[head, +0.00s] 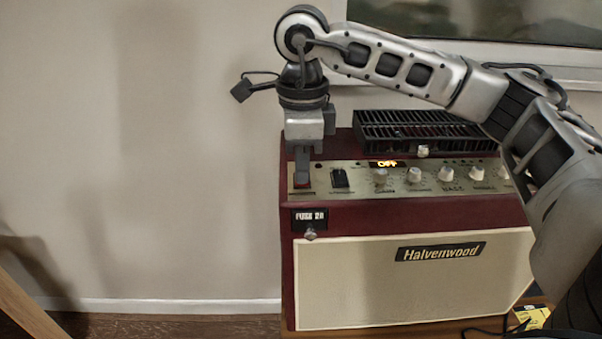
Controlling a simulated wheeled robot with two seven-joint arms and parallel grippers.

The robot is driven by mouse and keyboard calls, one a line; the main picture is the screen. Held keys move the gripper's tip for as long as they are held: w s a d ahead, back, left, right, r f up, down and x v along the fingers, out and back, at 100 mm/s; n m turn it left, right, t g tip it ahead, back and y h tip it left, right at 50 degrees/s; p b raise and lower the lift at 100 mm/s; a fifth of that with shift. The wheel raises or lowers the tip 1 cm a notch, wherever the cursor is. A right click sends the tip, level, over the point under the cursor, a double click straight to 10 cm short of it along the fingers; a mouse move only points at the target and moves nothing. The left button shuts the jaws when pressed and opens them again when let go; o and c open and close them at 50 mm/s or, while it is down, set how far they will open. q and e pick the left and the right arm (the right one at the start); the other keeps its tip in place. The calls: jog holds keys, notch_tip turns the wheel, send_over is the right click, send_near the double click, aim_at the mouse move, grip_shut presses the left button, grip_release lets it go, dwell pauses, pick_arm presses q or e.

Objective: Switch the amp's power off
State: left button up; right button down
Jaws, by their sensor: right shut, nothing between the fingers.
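The amp (400,270) has a dark red case, a cream front cloth and a "Halvenwood" badge. It stands upright in the right half of the head view. Its control panel (440,177) has a row of knobs, a black switch (340,179) near the left end, and a small lit display (387,164) that reads "OFF". My right gripper (302,180) points down at the panel's far left end, left of the black switch. It is shut and empty. Its fingertips hide what lies beneath them, and I cannot tell whether they touch the panel. My left gripper is not in view.
A black slatted grille (425,130) is on the amp's top. A "FUSE 2A" label (310,217) with a small knob below it is on the front. A yellow item (532,316) lies at the lower right. The wall left of the amp is bare.

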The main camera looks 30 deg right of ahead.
jog(key=shift+r+p, duration=2.3)
jog(key=shift+r, duration=1.1)
